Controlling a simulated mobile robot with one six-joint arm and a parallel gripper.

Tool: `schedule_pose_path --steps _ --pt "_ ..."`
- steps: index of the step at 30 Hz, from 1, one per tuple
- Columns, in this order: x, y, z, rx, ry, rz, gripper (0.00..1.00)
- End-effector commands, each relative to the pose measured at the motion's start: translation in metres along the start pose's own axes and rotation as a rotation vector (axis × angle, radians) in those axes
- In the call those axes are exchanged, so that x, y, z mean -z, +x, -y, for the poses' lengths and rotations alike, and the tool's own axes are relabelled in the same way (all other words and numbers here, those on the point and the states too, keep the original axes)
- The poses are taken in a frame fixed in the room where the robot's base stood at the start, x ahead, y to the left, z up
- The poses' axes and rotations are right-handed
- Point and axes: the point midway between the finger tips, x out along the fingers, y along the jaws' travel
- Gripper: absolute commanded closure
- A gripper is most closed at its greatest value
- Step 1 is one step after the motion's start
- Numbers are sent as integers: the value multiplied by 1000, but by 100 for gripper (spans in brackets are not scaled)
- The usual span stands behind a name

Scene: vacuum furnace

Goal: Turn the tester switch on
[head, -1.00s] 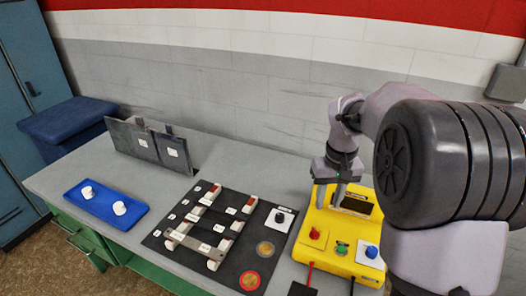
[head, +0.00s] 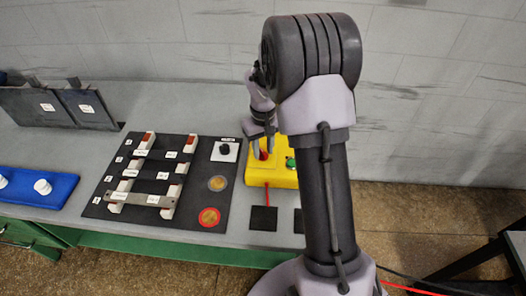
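The yellow tester (head: 257,178) stands on the bench, partly hidden behind my arm. A red control (head: 263,155) and a green button (head: 291,163) show on its top. The rest of its face, including the blue knob and the display, is hidden. My gripper (head: 263,152) points down at the red control, its two fingers apart with some red showing between them. I cannot tell whether the fingers touch it. I cannot read any switch position.
A dark mat (head: 119,199) with white-labelled bars, a black knob (head: 224,149) and two round discs lies left of the tester. A blue tray (head: 62,190) with white pieces is farther left. Black pads (head: 263,218) with a red lead lie in front. Upright grey plates (head: 90,107) stand at the back left.

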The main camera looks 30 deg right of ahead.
Motion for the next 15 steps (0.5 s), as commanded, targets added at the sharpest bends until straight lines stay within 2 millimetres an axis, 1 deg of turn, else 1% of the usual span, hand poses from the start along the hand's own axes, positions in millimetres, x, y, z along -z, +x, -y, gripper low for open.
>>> schedule_pose_path --steps 6,7,9,11,12,15 --pt "0 0 0 0 0 0 68" --pt "0 0 0 0 0 0 70" --pt "0 0 0 0 0 0 84" --pt "0 0 0 0 0 0 96" --pt "0 0 0 0 0 0 100" --pt "0 0 0 0 0 0 100"
